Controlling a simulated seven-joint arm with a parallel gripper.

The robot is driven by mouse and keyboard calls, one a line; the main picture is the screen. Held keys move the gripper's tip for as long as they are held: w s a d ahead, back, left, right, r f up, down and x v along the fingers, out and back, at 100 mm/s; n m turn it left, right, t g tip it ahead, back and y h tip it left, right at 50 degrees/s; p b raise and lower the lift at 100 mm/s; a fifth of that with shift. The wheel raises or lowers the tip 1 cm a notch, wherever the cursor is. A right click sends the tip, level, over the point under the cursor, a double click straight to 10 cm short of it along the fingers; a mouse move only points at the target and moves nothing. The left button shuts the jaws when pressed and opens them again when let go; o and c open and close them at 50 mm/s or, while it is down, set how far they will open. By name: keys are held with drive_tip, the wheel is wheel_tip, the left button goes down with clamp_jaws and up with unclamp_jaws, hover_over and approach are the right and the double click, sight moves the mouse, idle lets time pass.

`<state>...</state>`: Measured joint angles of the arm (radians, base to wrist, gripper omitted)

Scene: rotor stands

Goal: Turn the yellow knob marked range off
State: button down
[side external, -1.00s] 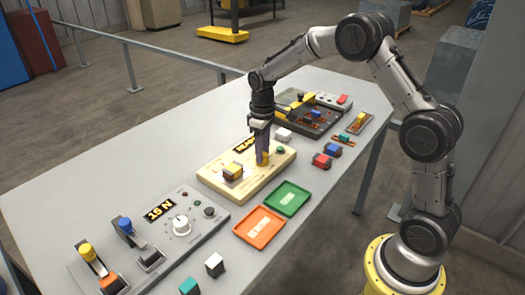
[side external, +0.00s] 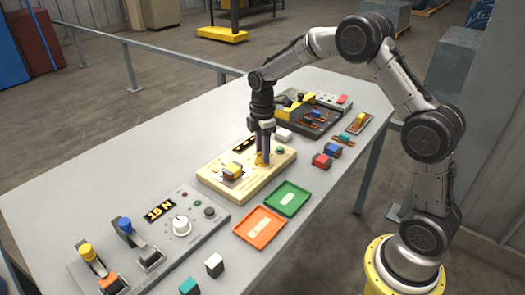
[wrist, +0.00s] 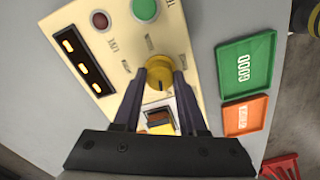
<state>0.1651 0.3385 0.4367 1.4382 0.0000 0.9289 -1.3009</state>
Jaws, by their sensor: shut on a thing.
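The yellow knob (wrist: 159,73) sits on a cream panel (wrist: 110,62) with small printed marks around it, too small to read. My gripper (wrist: 162,76) points down at the knob, with one finger on each side, and is shut on it. In the side external view my gripper (side external: 264,160) stands over the cream panel (side external: 212,178), and the yellow knob (side external: 260,160) shows partly between the fingers. The display (wrist: 82,62) on the panel shows short orange dashes.
A yellow-topped block (side external: 233,170) sits on the same panel, close to my gripper. A green button (wrist: 145,9) and a dark red lamp (wrist: 99,20) are beyond the knob. Green (side external: 287,198) and orange (side external: 259,229) trays lie in front. A grey panel (side external: 205,226) with levers stands left.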

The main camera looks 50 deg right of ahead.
drive_tip(key=shift+r+n, duration=0.15)
drive_tip(key=shift+n, duration=0.95)
drive_tip(key=shift+c, duration=2.3)
unclamp_jaws()
wheel_tip(320, 180, up, 14)
drive_tip(key=shift+a, duration=0.1)
